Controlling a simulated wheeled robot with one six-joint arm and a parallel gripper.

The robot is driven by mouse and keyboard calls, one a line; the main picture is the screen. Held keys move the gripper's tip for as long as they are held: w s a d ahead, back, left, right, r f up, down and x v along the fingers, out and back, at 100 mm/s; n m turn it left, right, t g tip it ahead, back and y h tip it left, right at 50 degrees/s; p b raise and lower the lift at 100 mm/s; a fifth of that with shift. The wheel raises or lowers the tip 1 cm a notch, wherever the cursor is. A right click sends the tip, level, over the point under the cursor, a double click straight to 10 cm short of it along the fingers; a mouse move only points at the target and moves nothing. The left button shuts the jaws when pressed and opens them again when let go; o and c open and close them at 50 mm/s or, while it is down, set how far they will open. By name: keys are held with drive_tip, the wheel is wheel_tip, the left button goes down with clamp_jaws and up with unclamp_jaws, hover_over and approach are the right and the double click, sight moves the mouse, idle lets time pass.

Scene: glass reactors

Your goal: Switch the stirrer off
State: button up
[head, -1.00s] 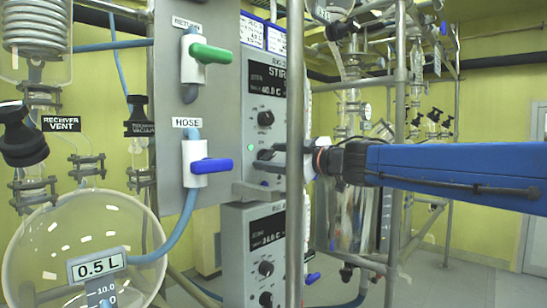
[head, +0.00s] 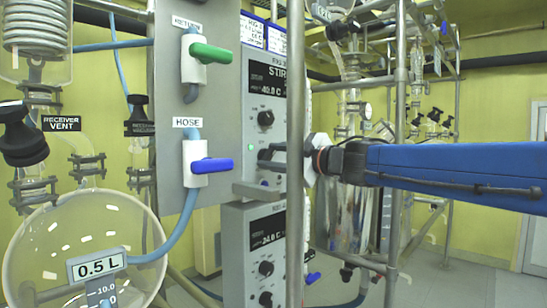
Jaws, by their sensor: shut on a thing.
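The stirrer's control box (head: 262,95) is the upper grey unit on the panel, with "STIR" partly readable behind a vertical pole. It has a dark display (head: 267,82), an upper black knob (head: 265,118) and a small green light (head: 250,147). The blue arm stretches to the right edge.
A metal pole (head: 295,230) stands in front of the box and my gripper. A second control box (head: 238,240) is below. Green (head: 212,54) and blue (head: 212,165) valve handles are to the left. A glass flask (head: 45,245) stands at lower left.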

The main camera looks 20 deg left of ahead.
drive_tip(key=n, duration=0.4)
drive_tip(key=shift+f+n, duration=0.1)
drive_tip(key=shift+n, duration=0.2)
drive_tip(key=shift+s+f+n, duration=0.1)
drive_tip(key=shift+n, duration=1.9)
drive_tip(key=o, duration=1.1)
drive_tip(key=shift+c, duration=0.2)
drive_tip(key=v, duration=1.7)
drive_tip(key=shift+d, duration=0.25)
drive_tip(key=shift+s, duration=0.1)
